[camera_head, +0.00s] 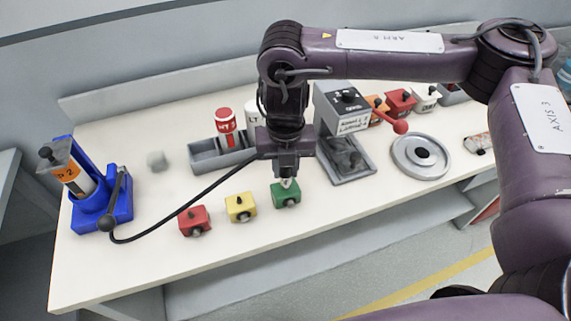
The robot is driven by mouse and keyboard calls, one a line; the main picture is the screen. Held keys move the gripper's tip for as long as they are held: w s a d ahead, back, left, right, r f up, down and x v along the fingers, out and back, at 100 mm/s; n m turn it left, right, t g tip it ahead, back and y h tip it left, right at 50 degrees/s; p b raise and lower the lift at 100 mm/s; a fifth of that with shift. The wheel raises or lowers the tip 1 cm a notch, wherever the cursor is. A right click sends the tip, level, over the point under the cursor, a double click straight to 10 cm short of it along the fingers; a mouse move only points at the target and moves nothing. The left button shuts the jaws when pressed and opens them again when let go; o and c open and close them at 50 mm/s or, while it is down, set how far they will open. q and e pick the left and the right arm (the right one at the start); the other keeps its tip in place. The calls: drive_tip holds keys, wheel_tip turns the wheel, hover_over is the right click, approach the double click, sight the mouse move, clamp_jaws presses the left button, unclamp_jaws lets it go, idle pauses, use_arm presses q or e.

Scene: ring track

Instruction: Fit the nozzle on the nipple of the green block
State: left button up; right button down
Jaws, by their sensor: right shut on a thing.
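The green block (280,196) stands on the white bench, at the right end of a row with a yellow block (234,209) and a red block (189,221). My right gripper (287,178) points down right over the green block, shut on the nozzle (287,184). Little of the nozzle shows below the fingers, at the block's top. The nipple is hidden there, and I cannot tell whether the nozzle touches it. A black hose (182,208) runs from the blue pump (91,211) up to my right gripper. My left gripper is not in view.
A grey tray (206,162) with a red-and-white container (226,121) stands behind the blocks. A grey press with a red-knobbed lever (400,127) and a round metal plate (421,156) are to the right. The bench front is clear.

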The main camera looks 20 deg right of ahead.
drive_tip(key=shift+f, duration=0.35)
idle(0.7)
drive_tip(key=c, duration=1.1)
unclamp_jaws()
